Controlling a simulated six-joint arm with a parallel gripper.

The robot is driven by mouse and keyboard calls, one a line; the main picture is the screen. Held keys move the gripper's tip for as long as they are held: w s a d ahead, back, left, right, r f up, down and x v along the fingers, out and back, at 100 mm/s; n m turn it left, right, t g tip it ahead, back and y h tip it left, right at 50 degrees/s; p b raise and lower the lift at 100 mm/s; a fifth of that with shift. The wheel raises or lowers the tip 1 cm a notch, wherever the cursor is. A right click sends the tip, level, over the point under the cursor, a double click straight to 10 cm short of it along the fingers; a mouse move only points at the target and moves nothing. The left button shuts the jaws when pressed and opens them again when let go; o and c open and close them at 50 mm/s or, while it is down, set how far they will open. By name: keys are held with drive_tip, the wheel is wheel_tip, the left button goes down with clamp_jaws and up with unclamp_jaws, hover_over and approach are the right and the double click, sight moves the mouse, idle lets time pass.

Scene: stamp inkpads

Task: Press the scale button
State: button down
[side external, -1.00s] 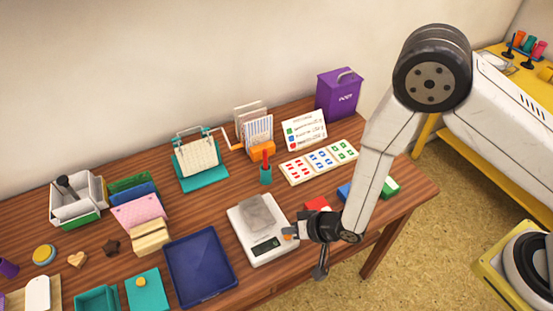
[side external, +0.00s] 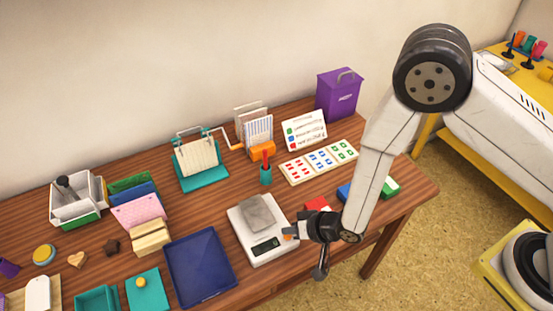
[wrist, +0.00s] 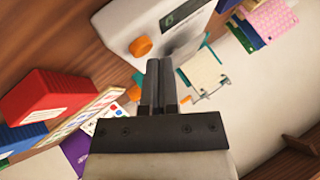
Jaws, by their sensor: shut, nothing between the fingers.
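The white scale (side external: 241,222) stands on the table with a grey stone-like block (side external: 258,212) on its pan. A dark display (side external: 266,246) is on its front face. The orange button (side external: 287,237) is at the right of that face, partly hidden by my gripper (side external: 294,229). In the wrist view the scale (wrist: 118,22) is at the top, with its display (wrist: 182,13) and the round orange button (wrist: 140,47). My gripper (wrist: 160,63) is shut and empty, its tips just below and right of the button in that picture. I cannot tell whether they touch the scale.
A blue tray (side external: 203,276) lies left of the scale. Red (side external: 318,204), blue (side external: 345,190) and green (side external: 389,188) inkpads lie right of it, beside my arm. The table's front edge is close to my gripper.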

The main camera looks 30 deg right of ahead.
sight(290, 237)
drive_tip(key=shift+f, duration=0.15)
drive_tip(key=shift+f, duration=0.25)
idle(0.8)
drive_tip(key=shift+r, duration=0.55)
idle(0.3)
drive_tip(key=shift+r, duration=2.85)
